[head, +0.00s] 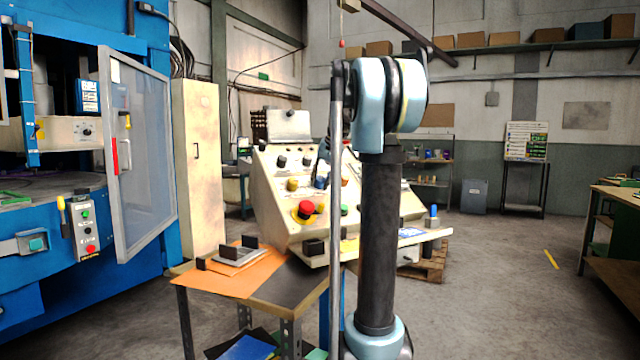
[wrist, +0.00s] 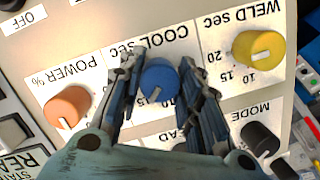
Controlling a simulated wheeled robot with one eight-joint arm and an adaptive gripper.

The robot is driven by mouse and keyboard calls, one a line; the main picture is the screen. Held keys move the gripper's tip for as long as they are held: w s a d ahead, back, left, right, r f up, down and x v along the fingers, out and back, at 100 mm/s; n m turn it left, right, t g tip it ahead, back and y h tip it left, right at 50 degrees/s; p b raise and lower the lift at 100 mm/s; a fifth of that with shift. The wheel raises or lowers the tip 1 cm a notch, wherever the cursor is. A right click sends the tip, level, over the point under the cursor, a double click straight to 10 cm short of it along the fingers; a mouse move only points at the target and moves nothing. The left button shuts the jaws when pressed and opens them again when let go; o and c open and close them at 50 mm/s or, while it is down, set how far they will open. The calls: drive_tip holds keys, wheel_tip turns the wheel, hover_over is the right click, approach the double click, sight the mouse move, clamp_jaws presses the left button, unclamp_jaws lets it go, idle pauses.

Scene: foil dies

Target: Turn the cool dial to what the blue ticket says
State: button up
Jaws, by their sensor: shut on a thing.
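The cool dial (wrist: 158,78) is a round blue knob under the label "COOL sec", which appears upside down in the wrist view. Its white pointer mark points down and slightly left in that picture. My gripper (wrist: 159,84) has one finger on each side of the knob and is shut on it. In the head view my arm hides much of the sloped control console (head: 275,185). A small blue and white card (head: 411,233) lies on the console's front ledge; its writing is too small to read.
An orange power knob (wrist: 68,106) and a yellow weld knob (wrist: 258,54) flank the dial. A black mode knob (wrist: 260,138) is also close by. A red emergency button (head: 306,208) is on the console. A table (head: 290,288) with orange paper stands in front.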

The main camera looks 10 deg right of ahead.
drive_tip(key=o, duration=1)
drive_tip(key=shift+o, duration=0.2)
drive_tip(key=shift+r, duration=0.1)
drive_tip(key=v, duration=1.1)
drive_tip(key=shift+d+r, duration=0.2)
drive_tip(key=shift+r, duration=0.05)
drive_tip(key=shift+s, duration=0.2)
